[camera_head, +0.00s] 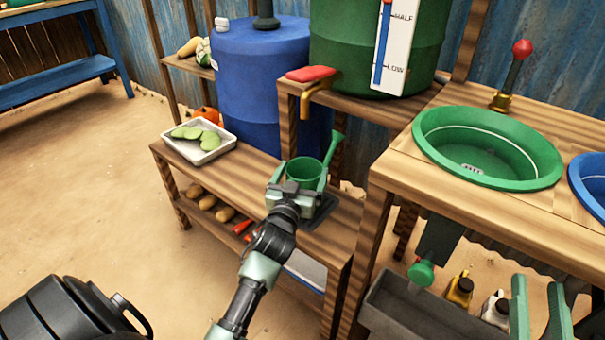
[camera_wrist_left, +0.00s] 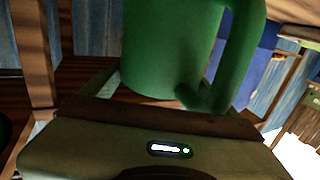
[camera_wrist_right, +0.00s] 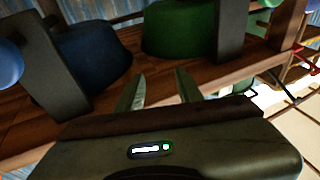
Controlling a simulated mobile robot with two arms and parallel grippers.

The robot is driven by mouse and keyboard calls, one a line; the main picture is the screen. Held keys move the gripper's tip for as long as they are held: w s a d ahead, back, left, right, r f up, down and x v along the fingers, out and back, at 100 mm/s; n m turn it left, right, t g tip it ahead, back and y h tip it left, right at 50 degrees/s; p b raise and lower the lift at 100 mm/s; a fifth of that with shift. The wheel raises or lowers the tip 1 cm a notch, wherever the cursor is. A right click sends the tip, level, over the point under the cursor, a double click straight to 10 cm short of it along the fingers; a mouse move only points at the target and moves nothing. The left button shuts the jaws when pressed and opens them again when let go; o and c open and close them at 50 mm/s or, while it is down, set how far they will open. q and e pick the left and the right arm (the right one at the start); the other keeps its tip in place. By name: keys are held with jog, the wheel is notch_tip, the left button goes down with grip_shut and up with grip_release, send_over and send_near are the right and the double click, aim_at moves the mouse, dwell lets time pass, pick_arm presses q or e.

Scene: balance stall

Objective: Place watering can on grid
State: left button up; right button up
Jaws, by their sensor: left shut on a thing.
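The green watering can (camera_head: 304,172) is upright over the low wooden shelf, its spout rising to the right. My left gripper (camera_head: 292,190) is shut on it from the near side and hides its lower front. In the left wrist view the can's body (camera_wrist_left: 168,45) and handle (camera_wrist_left: 238,50) fill the top. The dark grid (camera_head: 324,208) lies on the shelf's right end, partly hidden by my gripper. I cannot tell whether the can touches it. My right gripper (camera_head: 538,288) is open and empty at the lower right; its fingers stand apart in its wrist view (camera_wrist_right: 160,90).
A white tray with green pieces (camera_head: 198,143) stands on the shelf's left. A blue barrel (camera_head: 262,80) is behind. A brass tap with a red handle (camera_head: 312,76) overhangs nearby. The counter with the green basin (camera_head: 487,150) is right; a grey trough (camera_head: 420,310) is below.

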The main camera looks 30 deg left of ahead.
jog(key=shift+r, duration=0.15)
pick_arm(q)
jog(key=o, duration=1.8)
jog(key=shift+c, duration=0.2)
jog(key=shift+s, duration=0.1)
jog(key=p+v, duration=0.2)
jog(key=v, duration=0.9)
jog(key=shift+s+d, duration=0.2)
jog(key=shift+s, duration=0.15)
pick_arm(e)
notch_tip(320, 180, down, 10)
jog(key=s+d+g+h, duration=0.1)
jog(key=g+h, duration=0.1)
jog(key=g, duration=0.4)
jog(key=shift+s+d+f, duration=0.15)
jog(key=shift+d+f, duration=0.05)
jog(key=shift+d, duration=0.15)
